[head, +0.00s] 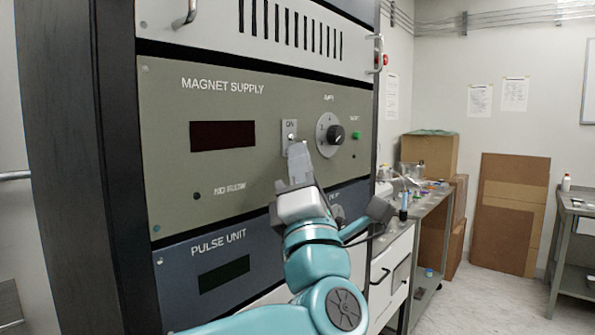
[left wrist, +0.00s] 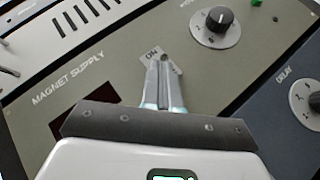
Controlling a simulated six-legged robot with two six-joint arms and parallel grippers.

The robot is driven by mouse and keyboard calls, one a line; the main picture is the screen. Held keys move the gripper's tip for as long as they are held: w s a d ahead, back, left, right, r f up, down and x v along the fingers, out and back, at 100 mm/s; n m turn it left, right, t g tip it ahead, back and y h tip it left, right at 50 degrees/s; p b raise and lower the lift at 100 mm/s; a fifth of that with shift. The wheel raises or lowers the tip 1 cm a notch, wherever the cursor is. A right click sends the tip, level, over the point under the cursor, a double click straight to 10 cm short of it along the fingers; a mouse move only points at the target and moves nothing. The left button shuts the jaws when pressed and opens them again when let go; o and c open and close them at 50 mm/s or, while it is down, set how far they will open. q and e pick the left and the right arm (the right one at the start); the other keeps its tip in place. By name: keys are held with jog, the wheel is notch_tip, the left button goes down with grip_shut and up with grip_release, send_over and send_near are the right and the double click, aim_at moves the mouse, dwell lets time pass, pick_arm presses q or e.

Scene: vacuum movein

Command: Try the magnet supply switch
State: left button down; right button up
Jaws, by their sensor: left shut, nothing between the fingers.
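The magnet supply panel (head: 175,107) is a grey-green rack front with a dark display (head: 222,136). Its switch (head: 290,138) sits on a small light plate marked ON, right of the display. My left gripper (head: 298,150) is shut and empty, with its fingertips at the lower part of the switch plate. In the left wrist view the fingertips (left wrist: 160,62) lie over the ON plate (left wrist: 151,54) and hide most of the switch. I cannot tell whether they touch the lever. My right gripper is not in view.
A round black knob (head: 336,134) and a green light (head: 356,135) are right of the switch. The blue pulse unit panel (head: 190,270) is below. A bench with small items (head: 425,205) and cardboard boxes (head: 430,155) stand to the right. The floor (head: 490,295) there is clear.

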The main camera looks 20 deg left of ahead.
pick_arm(q)
jog(key=n+g, duration=0.1)
jog(key=r+n+g+p, duration=0.1)
jog(key=n+g, duration=0.1)
jog(key=d+n+g, duration=0.1)
jog(key=n+g, duration=0.1)
jog(key=shift+s+r+y+p, duration=0.15)
jog(key=shift+r+y+p, duration=0.15)
jog(key=shift+r+p, duration=0.1)
jog(key=shift+a, duration=0.1)
